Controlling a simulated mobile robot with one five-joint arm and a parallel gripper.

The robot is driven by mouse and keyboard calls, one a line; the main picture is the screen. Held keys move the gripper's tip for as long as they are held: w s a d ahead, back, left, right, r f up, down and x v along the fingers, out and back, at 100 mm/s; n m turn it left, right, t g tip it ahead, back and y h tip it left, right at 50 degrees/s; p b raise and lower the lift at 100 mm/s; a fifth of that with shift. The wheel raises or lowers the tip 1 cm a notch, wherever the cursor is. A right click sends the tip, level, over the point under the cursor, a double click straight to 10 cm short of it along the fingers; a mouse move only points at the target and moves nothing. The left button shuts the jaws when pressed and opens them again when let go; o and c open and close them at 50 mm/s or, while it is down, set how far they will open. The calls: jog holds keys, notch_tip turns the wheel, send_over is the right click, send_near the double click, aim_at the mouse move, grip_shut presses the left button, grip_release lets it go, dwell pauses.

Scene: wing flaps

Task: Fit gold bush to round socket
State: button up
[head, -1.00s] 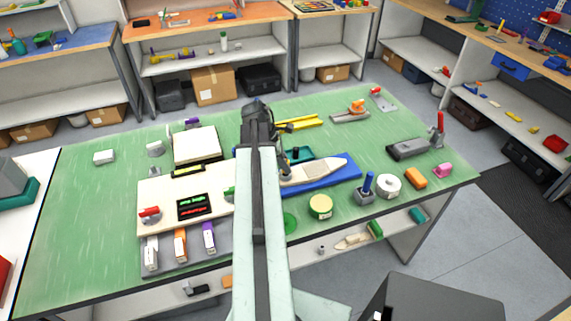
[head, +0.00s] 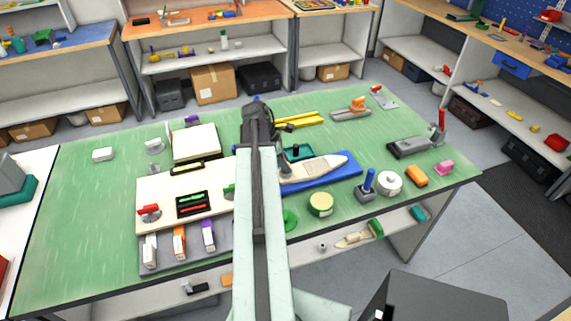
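I cannot make out a gold bush for certain in the head view. My gripper (head: 258,118) is at the far end of my arm, over the back middle of the green table (head: 90,220). My arm hides its fingertips and whatever is between or below them. A cream wing-shaped part (head: 318,168) lies on a blue cradle (head: 345,178) just right of my arm. I cannot pick out a round socket on it; its left end is behind my arm.
A yellow-topped round tin (head: 320,203), a white ring-shaped piece (head: 389,183) and a blue-handled block (head: 367,188) stand at the front right. A cream board (head: 160,188) with black trays is left of my arm. The table's far left is mostly clear.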

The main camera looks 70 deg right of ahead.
jog(key=p+v, duration=0.7)
jog(key=shift+r, duration=0.4)
jog(key=shift+w+a, duration=0.1)
jog(key=shift+r, duration=0.15)
jog(key=p+v, duration=0.9)
jog(key=shift+r, duration=0.35)
jog(key=shift+w+f, duration=0.1)
jog(key=shift+w, duration=0.05)
